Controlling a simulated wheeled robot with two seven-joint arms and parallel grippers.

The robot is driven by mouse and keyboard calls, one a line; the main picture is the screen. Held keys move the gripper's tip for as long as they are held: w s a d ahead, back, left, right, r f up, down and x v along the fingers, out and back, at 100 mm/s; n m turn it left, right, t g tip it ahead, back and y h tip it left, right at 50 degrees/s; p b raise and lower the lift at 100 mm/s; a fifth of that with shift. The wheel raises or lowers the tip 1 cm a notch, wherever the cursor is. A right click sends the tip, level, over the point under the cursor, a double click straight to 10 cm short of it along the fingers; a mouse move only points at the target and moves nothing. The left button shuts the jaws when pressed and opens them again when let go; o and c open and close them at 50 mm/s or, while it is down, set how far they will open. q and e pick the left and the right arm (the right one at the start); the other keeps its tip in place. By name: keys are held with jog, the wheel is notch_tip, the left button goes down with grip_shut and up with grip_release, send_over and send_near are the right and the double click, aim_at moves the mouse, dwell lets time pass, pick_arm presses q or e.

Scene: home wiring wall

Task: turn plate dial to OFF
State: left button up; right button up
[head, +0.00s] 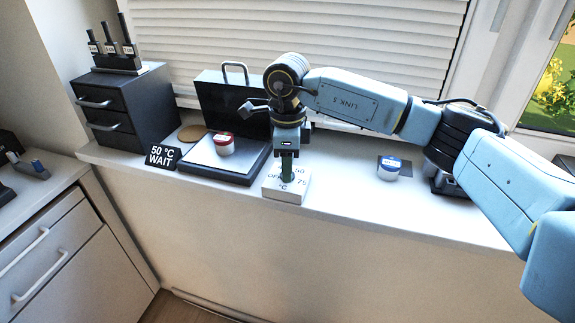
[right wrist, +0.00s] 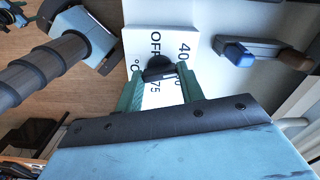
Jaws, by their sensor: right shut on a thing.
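The plate dial is a dark knob (right wrist: 158,68) on a white box printed with OFF, 40, 75 and °C, seen in the right wrist view. The same white box (head: 290,196) stands at the sill's front in the head view, right of the black hot plate. My right gripper (head: 287,170) points down onto the box. In the right wrist view its green fingers (right wrist: 161,80) are shut on the knob, one on each side. The fingers hide part of the scale, and I cannot tell which mark the knob points to. My left gripper is not in view.
The hot plate (head: 254,168) carries a red-and-white jar (head: 223,144); a black panel with a handle (head: 222,97) stands behind it. A "50 °C WAIT" sign (head: 162,156) and black drawers (head: 120,108) are left.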

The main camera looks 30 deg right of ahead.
jog(key=n, duration=0.3)
jog(key=shift+b, duration=0.3)
jog(key=n+b, duration=0.1)
jog(key=n, duration=0.4)
jog(key=n+b, duration=0.1)
jog(key=n, duration=0.4)
jog(key=shift+r+n, duration=0.1)
jog(key=shift+n, duration=0.2)
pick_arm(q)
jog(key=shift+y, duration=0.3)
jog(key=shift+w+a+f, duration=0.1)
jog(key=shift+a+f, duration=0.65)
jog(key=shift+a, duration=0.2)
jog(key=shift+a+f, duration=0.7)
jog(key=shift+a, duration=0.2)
pick_arm(e)
jog(key=shift+n, duration=1.5)
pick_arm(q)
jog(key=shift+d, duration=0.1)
pick_arm(e)
jog(key=o, duration=1)
